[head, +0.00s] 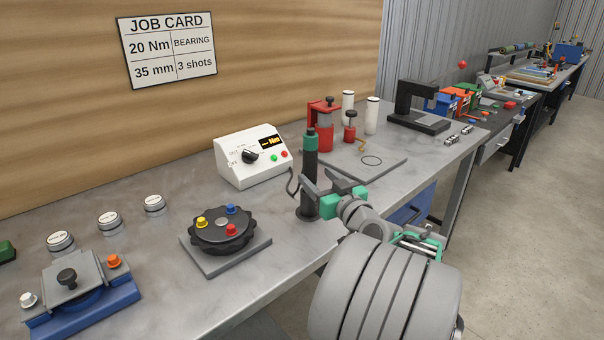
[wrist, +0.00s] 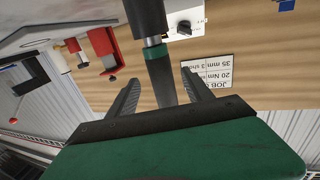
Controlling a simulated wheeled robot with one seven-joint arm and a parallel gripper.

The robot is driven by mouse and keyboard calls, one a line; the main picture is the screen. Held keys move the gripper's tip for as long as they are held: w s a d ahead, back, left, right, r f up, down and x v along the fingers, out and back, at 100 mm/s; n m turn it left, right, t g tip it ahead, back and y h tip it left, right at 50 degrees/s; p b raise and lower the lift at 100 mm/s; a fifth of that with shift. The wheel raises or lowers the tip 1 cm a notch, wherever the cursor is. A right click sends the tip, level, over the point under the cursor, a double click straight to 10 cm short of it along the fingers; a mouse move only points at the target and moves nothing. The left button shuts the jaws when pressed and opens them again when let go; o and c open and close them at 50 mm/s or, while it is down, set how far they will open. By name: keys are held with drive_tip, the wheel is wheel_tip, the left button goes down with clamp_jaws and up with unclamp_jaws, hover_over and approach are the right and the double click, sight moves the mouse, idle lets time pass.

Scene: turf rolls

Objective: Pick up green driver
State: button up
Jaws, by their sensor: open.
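The green driver (head: 311,160) is an upright dark cylinder with a green band near its top. It stands on the bench in a black base (head: 306,207). My gripper (head: 322,192) is at its lower part, on the right side in the head view. In the wrist view the two dark fingers of my gripper (wrist: 160,76) are spread apart. The driver (wrist: 147,14), with a silver collar and green band, appears in line with the gap between them. I cannot tell whether the fingers touch it. Part of the driver is hidden by my gripper.
A white controller box (head: 250,155) stands behind left of the driver. A black dial fixture (head: 222,232) with coloured knobs is to the left. A red press (head: 324,125) and a grey plate (head: 365,165) lie behind right. The bench front edge is close to my arm.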

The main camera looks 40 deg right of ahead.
sight(305, 165)
drive_tip(key=p+x, duration=0.1)
drive_tip(key=x, duration=0.6)
drive_tip(key=shift+w+p, duration=0.15)
drive_tip(key=shift+p, duration=0.2)
clamp_jaws()
drive_tip(key=shift+r, duration=0.1)
